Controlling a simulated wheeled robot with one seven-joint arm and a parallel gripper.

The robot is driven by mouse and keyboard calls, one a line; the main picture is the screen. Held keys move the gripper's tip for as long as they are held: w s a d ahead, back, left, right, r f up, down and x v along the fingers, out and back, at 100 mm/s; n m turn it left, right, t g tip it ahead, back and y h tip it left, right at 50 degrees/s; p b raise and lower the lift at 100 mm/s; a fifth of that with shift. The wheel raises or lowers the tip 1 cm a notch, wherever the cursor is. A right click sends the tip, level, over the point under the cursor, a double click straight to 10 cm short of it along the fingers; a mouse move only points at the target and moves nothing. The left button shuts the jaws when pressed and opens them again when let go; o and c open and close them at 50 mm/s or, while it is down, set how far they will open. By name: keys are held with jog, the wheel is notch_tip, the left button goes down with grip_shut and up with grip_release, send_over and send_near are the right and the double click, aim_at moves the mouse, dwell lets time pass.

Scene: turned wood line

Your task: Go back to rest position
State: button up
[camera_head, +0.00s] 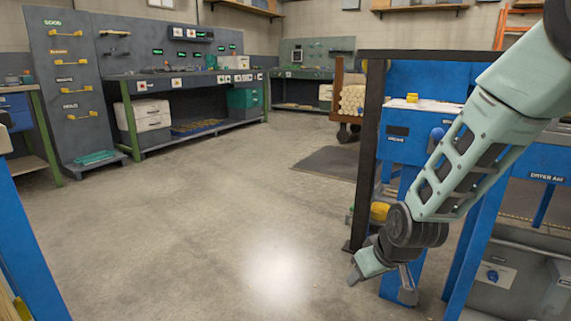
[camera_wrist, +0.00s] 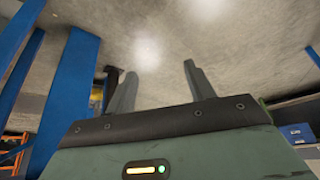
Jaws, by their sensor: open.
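My gripper (camera_head: 381,281) hangs low at the end of my green arm, on the right of the head view, above the concrete floor and in front of a blue post. Its fingers are apart with nothing between them. In the wrist view my gripper (camera_wrist: 160,85) shows two grey fingers spread wide, with bare floor beyond them. The arm reaches down from the upper right of the head view.
A blue machine frame (camera_head: 480,200) stands close behind and beside my arm. A dark upright post (camera_head: 367,150) stands left of it. A long workbench (camera_head: 190,80) and a grey tool panel (camera_head: 75,90) line the back left. The middle floor (camera_head: 220,200) is clear.

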jog(key=s+a+r+n+g+p, duration=0.15)
jog(key=s+r, duration=0.25)
jog(key=s, duration=0.5)
jog(key=s+a+r+n+g+h, duration=0.1)
jog(key=s+r+g, duration=0.1)
jog(key=s+r, duration=0.5)
jog(key=s+a+r+n+g+p, duration=0.1)
jog(key=s+a+r, duration=0.1)
jog(key=s, duration=0.9)
notch_tip(320, 180, up, 38)
jog(key=p, duration=3.8)
jog(key=shift+s+d, duration=0.35)
jog(key=shift+s, duration=0.05)
jog(key=shift+g, duration=0.25)
